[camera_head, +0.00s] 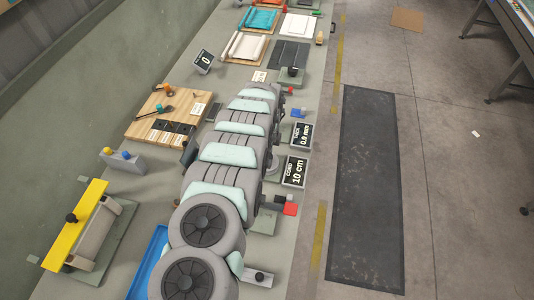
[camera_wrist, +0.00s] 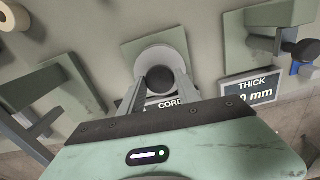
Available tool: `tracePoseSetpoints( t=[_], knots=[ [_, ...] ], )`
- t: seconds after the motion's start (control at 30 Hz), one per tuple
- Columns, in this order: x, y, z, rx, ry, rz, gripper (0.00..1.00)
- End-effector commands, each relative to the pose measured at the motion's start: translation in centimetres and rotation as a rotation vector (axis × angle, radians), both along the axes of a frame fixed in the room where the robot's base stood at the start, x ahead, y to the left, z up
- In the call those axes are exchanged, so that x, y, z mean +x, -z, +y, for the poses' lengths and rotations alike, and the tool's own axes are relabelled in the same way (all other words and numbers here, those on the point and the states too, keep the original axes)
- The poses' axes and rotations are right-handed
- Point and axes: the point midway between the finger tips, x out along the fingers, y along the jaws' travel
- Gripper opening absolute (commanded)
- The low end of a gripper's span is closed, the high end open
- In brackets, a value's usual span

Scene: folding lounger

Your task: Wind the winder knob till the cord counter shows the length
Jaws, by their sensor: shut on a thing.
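The cord counter (camera_head: 296,172) is a dark sign on the bench's right side and reads "CORD 10 cm". In the wrist view its "CORD" label (camera_wrist: 171,105) is partly hidden by my gripper. The winder knob (camera_wrist: 160,78) is dark and round, on a pale round drum (camera_wrist: 165,50) over a green plate (camera_wrist: 132,48). My gripper (camera_wrist: 161,82) has one finger on each side of the knob and is shut on it. In the head view my arm hides the gripper and the knob.
A "THICK" display (camera_head: 302,135) reading 0.0 mm stands just beyond the counter. A wooden board (camera_head: 150,126) with tools and a yellow-barred fixture (camera_head: 78,222) stand left of my arm.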

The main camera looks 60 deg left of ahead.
Motion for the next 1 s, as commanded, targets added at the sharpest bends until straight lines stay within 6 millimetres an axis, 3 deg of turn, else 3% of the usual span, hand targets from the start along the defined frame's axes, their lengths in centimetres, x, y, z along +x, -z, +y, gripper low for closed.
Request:
tracePoseSetpoints(
  t=[0.6,1.0],
  knots=[
    [-0.05,0.02,0.02,-0.001,0.555,-0.001,0.0],
    [-0.03,0.03,-0.03,-0.002,0.757,0.0,0.0]
  ],
)
